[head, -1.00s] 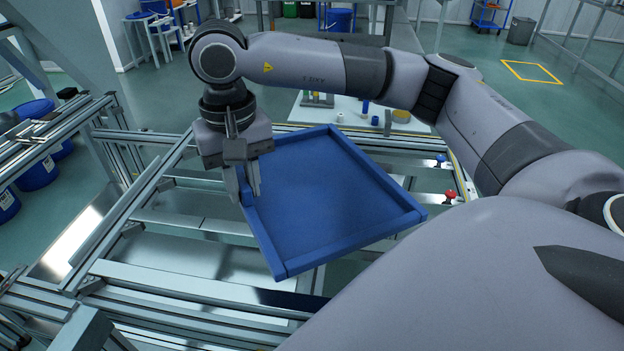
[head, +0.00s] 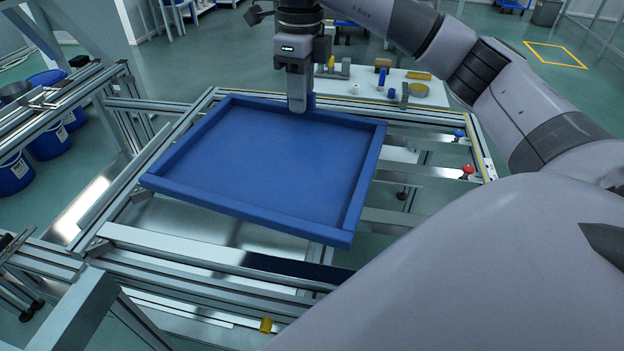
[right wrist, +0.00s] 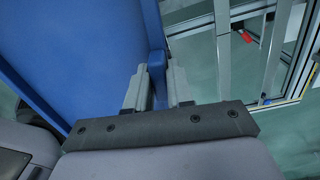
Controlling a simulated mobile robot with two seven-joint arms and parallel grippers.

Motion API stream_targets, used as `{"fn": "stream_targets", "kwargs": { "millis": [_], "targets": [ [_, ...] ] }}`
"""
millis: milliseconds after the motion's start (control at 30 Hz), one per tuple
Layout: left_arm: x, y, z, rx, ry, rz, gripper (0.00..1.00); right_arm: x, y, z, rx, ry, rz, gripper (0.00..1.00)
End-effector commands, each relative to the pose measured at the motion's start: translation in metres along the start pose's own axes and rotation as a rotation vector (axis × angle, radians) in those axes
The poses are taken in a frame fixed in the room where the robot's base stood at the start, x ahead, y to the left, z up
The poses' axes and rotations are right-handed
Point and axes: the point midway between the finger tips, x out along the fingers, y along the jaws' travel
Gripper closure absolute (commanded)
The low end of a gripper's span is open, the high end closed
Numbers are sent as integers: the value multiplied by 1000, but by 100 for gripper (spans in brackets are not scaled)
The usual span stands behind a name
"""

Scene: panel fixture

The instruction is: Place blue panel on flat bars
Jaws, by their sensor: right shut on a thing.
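The blue panel (head: 270,155) is a shallow square tray with raised rims, held over the metal frame in the head view. My right gripper (head: 298,108) is shut on the panel's far rim, near the middle of that side. In the right wrist view the two fingers (right wrist: 157,88) close on either side of the blue rim (right wrist: 155,62). The flat bars (head: 205,270) run across the frame below and in front of the panel; others are hidden beneath it. Whether the panel touches any bar is unclear. My left gripper does not show.
A red knob (head: 467,171) and a blue knob (head: 459,134) sit on the frame's right side. A white table (head: 435,97) with small parts stands behind. Blue barrels (head: 48,140) stand at the left. A yellow piece (head: 266,325) is on the front rail.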

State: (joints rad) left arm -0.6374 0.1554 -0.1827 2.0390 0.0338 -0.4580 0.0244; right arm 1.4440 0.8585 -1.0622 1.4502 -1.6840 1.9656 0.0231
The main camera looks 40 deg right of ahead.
Motion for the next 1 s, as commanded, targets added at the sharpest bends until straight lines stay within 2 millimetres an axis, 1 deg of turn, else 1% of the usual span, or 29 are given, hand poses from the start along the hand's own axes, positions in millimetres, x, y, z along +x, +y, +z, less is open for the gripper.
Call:
{"fn": "stream_targets", "kwargs": {
  "millis": [33,100,400,500,600,700,833,867,933,1000],
  "targets": [
    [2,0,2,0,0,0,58,1,-6,-2,108,-6,3,100],
    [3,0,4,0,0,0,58,0,-15,-6,267,-11,4,100],
    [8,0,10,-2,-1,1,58,0,-48,-22,932,-33,9,100],
    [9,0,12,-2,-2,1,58,0,-57,-28,1117,-40,11,100],
    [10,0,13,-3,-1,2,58,1,-63,-32,1260,-45,11,100],
    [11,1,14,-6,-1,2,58,0,-67,-34,1357,-49,12,100],
    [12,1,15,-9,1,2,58,5,-70,-36,1418,-50,12,100],
    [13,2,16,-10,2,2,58,9,-70,-37,1424,-50,11,100],
    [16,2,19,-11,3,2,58,22,-70,-37,1429,-47,10,100],
    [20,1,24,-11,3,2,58,40,-71,-38,1429,-47,10,100]
  ]
}}
